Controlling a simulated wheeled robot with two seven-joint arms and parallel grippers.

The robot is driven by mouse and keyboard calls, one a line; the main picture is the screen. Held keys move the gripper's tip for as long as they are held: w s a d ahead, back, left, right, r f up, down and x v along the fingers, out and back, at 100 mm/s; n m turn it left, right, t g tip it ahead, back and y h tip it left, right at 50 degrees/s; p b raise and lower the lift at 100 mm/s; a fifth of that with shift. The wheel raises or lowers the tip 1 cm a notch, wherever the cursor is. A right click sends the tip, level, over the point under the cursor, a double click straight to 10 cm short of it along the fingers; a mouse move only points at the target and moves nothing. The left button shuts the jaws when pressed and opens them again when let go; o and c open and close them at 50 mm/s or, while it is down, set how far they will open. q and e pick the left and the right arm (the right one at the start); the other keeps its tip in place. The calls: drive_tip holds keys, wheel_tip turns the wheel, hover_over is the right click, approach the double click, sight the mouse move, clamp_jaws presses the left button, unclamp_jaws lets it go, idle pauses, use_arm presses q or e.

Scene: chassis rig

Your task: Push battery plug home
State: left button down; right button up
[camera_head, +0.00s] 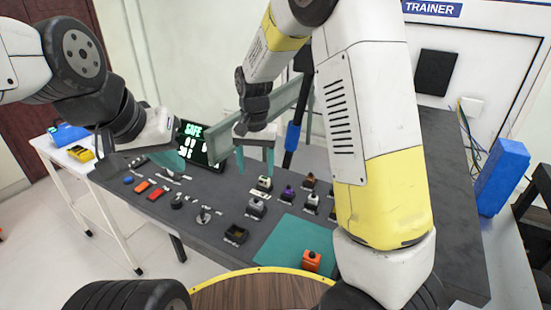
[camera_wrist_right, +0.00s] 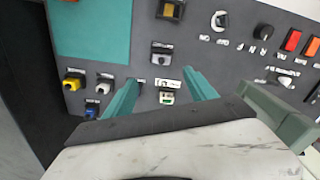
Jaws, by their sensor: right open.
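Several small plugs and sockets stand on the dark grey bench panel (camera_head: 215,207); their labels are too small to read, so I cannot tell which is the battery plug. In the right wrist view this connector (camera_wrist_right: 167,97) shows between the two teal fingertips (camera_wrist_right: 161,92), with gaps on both sides. A grey connector (camera_head: 256,207) stands nearer the front. My left gripper (camera_head: 178,160) hangs over the panel's left side; its finger gap is unclear.
Orange switches (camera_head: 150,190) and knobs lie to the left. A screen (camera_head: 200,143) reading SAFE stands behind. A blue box (camera_head: 502,178) is at right.

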drive_tip(key=s+d+r+n+t+y, duration=0.1)
drive_tip(key=s+d+r, duration=0.3)
drive_tip(key=r, duration=0.2)
drive_tip(key=s+d+r+t+y, duration=0.1)
drive_tip(key=s+d+r, duration=0.3)
drive_tip(key=r, duration=0.2)
drive_tip(key=s+d+r+n+t, duration=0.1)
drive_tip(key=s+d+r+t, duration=0.1)
drive_tip(key=s, duration=0.4)
drive_tip(key=s+d+r+t, duration=0.2)
drive_tip(key=s+d, duration=0.1)
drive_tip(key=s, duration=0.4)
drive_tip(key=shift+d+r+n, duration=0.3)
drive_tip(key=shift+d+n, duration=0.05)
drive_tip(key=shift+n, duration=0.05)
